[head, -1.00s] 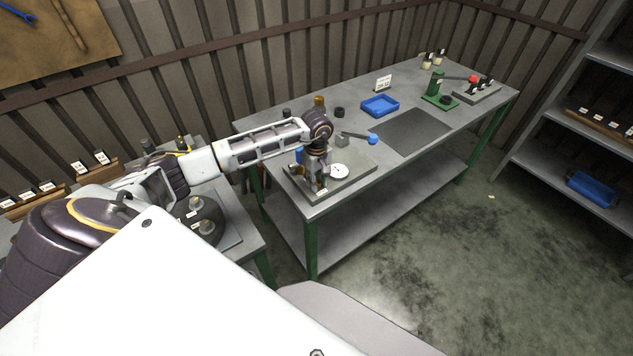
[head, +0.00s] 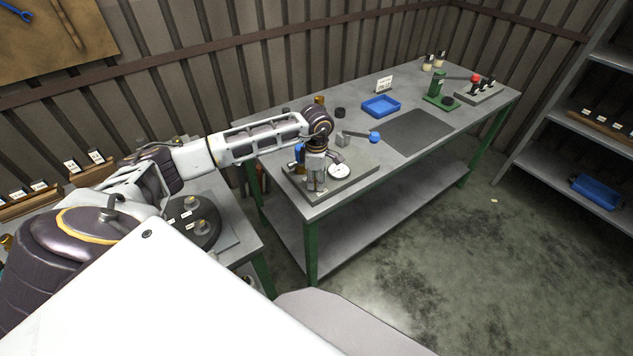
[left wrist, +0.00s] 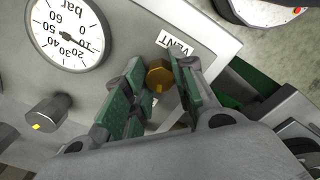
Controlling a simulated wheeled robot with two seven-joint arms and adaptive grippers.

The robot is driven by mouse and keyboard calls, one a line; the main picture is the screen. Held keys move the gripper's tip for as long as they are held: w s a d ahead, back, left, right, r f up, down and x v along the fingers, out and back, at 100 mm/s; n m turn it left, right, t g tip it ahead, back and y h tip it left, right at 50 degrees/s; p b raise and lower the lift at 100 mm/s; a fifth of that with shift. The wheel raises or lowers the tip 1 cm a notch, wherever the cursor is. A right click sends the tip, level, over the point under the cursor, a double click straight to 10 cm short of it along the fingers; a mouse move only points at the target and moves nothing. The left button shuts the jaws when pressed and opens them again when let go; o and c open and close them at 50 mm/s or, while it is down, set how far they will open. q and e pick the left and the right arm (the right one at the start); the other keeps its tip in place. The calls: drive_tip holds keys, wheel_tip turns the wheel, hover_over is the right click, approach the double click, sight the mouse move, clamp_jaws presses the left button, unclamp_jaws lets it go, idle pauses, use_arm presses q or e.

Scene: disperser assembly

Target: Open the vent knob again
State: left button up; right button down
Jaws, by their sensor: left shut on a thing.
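The brass vent knob (left wrist: 158,76) shows in the left wrist view beside a white label reading VENT (left wrist: 174,44). My left gripper (left wrist: 156,88) has its green-padded fingers on either side of the knob and is shut on it. In the head view my left gripper (head: 316,182) points down at the front of the grey panel (head: 353,184) on the bench, and hides the knob there. A white round gauge marked bar (left wrist: 68,30) is on the same panel, also seen in the head view (head: 339,171). My right gripper is not in view.
A grey knob with a yellow mark (left wrist: 46,112) sits on the panel below the gauge. A lever with a blue ball (head: 374,137) stands behind the panel. A blue tray (head: 381,106) and dark mat (head: 418,131) lie farther along the bench.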

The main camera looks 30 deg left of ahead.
use_arm(q)
drive_tip(key=shift+n, duration=0.8)
drive_tip(key=n+b, duration=0.1)
drive_tip(key=n, duration=0.2)
drive_tip(key=n+b, duration=0.1)
drive_tip(key=n, duration=0.3)
drive_tip(key=shift+n, duration=1.1)
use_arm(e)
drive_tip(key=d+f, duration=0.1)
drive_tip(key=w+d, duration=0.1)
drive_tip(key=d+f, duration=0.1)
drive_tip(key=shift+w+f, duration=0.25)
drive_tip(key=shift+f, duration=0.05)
use_arm(q)
drive_tip(key=shift+r+n, duration=0.1)
drive_tip(key=shift+n, duration=0.2)
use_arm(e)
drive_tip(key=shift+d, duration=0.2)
use_arm(q)
drive_tip(key=o, duration=1)
drive_tip(key=shift+o, duration=0.2)
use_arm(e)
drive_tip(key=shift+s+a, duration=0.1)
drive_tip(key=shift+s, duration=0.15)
